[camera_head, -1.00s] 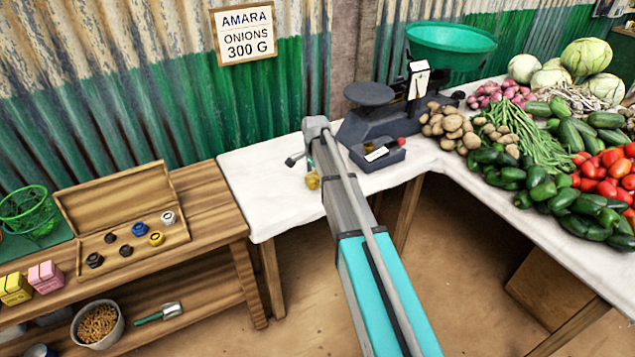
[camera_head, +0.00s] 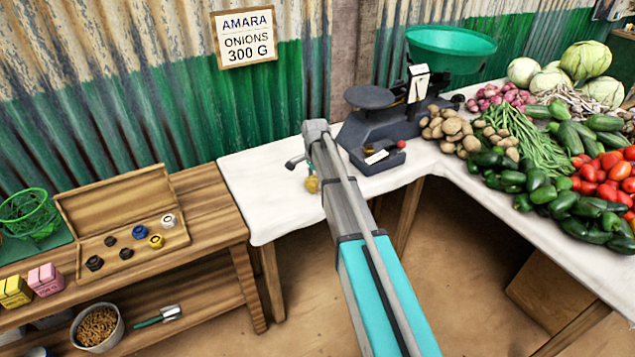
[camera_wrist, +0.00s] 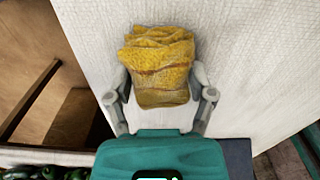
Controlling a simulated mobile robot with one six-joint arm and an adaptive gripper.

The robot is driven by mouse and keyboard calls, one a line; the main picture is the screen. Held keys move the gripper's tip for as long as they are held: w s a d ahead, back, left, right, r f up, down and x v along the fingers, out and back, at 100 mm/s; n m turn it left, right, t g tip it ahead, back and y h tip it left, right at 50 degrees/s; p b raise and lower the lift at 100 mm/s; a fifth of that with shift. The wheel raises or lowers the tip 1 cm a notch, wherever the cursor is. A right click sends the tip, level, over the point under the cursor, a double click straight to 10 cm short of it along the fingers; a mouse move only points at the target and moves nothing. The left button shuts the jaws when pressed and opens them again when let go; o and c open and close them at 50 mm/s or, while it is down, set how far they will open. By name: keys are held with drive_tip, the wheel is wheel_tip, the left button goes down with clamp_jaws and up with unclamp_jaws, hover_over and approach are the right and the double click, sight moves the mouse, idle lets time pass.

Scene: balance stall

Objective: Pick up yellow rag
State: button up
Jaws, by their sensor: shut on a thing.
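The yellow rag (camera_wrist: 158,62) is a crumpled, folded bundle in the middle of the wrist view. My gripper (camera_wrist: 160,90) has a finger on each side of it and is shut on it. White cloth lies behind the rag in that view; I cannot tell how far the rag is above it. In the head view a small part of the yellow rag (camera_head: 312,185) shows beside my arm, over the white-covered table (camera_head: 262,205). My arm hides the rest of the rag and most of the gripper there.
A balance scale with a black plate (camera_head: 370,97) and a green bowl (camera_head: 451,47) stands behind my arm. Vegetables fill the right table. A wooden bench with an open weight box (camera_head: 125,220) stands left.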

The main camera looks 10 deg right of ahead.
drive_tip(key=shift+r, duration=0.1)
drive_tip(key=shift+r+p, duration=0.9)
drive_tip(key=shift+p, duration=0.15)
drive_tip(key=s+d+r+p, duration=0.4)
drive_tip(key=s+r+p, duration=0.7)
drive_tip(key=s, duration=0.2)
drive_tip(key=shift+s, duration=0.2)
drive_tip(key=o, duration=0.5)
drive_tip(key=shift+c, duration=0.2)
drive_tip(key=c, duration=0.4)
drive_tip(key=shift+c, duration=0.2)
